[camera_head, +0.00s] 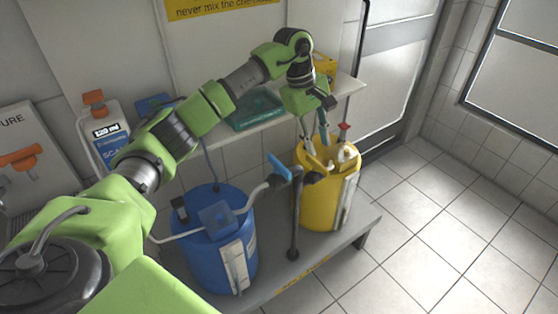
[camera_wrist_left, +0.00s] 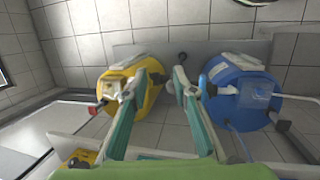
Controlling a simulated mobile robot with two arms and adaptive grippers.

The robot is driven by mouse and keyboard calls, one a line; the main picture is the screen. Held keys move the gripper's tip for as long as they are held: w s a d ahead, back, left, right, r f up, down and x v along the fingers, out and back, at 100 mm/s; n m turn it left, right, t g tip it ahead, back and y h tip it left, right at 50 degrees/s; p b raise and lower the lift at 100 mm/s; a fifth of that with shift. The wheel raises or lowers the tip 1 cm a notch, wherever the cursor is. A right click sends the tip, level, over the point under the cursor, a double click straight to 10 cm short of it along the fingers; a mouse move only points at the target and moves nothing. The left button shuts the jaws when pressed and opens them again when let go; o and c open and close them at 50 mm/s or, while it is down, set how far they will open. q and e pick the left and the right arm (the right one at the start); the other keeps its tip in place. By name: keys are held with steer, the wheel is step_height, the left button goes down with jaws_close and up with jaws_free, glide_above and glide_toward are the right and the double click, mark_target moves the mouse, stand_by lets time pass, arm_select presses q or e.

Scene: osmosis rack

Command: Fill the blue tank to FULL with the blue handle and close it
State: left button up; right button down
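The blue tank (camera_head: 203,258) stands on a low grey platform, with a pale level gauge (camera_head: 236,268) on its front; it also shows at right in the left wrist view (camera_wrist_left: 238,98). The blue handle (camera_head: 279,167) sits on a dark pipe post between the blue tank and the yellow tank (camera_head: 316,208). My left gripper (camera_head: 314,140) is open and empty, pointing down above the yellow tank, right of and above the handle. The gauge level is too small to read. My right gripper is not in view.
A wall shelf (camera_head: 268,122) holds a teal tray (camera_head: 256,108) and a yellow box (camera_head: 325,65) close to my left wrist. A white hose and pipe run between the tanks. A red-topped fitting (camera_head: 344,130) stands on the yellow tank. The tiled floor at right is clear.

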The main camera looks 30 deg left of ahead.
mark_target(279, 163)
arm_select(q)
steer(key=s+a+r+g+y, duration=0.1)
steer(key=a+r+y, duration=0.1)
steer(key=a, duration=0.3)
steer(key=s+a+r+y, duration=0.1)
steer(key=s+a+r, duration=0.1)
steer(key=a, duration=0.3)
step_height(279, 163, down, 14)
steer(key=p, duration=0.4)
steer(key=shift+w, duration=0.15)
jaws_close()
